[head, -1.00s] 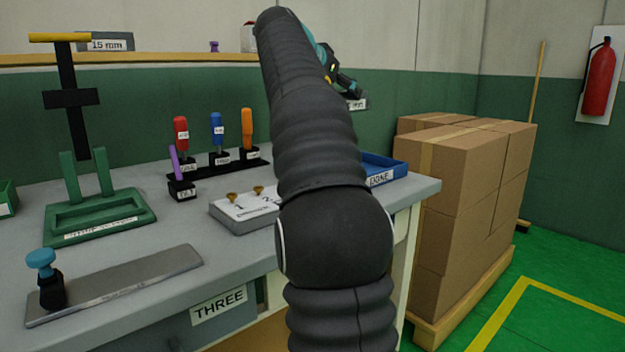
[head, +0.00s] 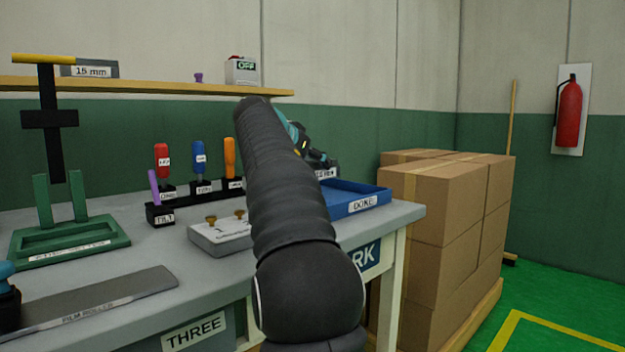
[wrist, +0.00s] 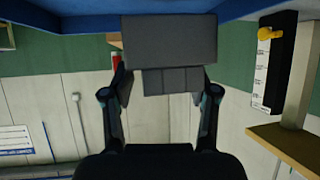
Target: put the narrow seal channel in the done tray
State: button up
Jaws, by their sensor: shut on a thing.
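My gripper (head: 318,158) is shut on a grey channel piece (head: 329,172), whose small white label is too small to read surely. The piece is just above or at the back left of the blue done tray (head: 362,204); I cannot tell whether it touches the tray. In the wrist view, the grey channel (wrist: 170,40) sits between the fingers of my gripper (wrist: 162,85), with blue tray surface beyond it. My arm hides the tray's left part. The visible tray floor is empty.
Another grey piece labelled 15 mm (head: 90,71) stands on the shelf (head: 150,86).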

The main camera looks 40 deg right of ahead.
jog(key=shift+w+f, duration=0.4)
jog(key=shift+f+b, duration=0.75)
jog(key=shift+f, duration=1.05)
jog(key=shift+f, duration=0.15)
jog(key=o, duration=1.3)
jog(key=shift+a+r, duration=0.15)
jog(key=shift+r, duration=0.1)
jog(key=shift+v, duration=5.8)
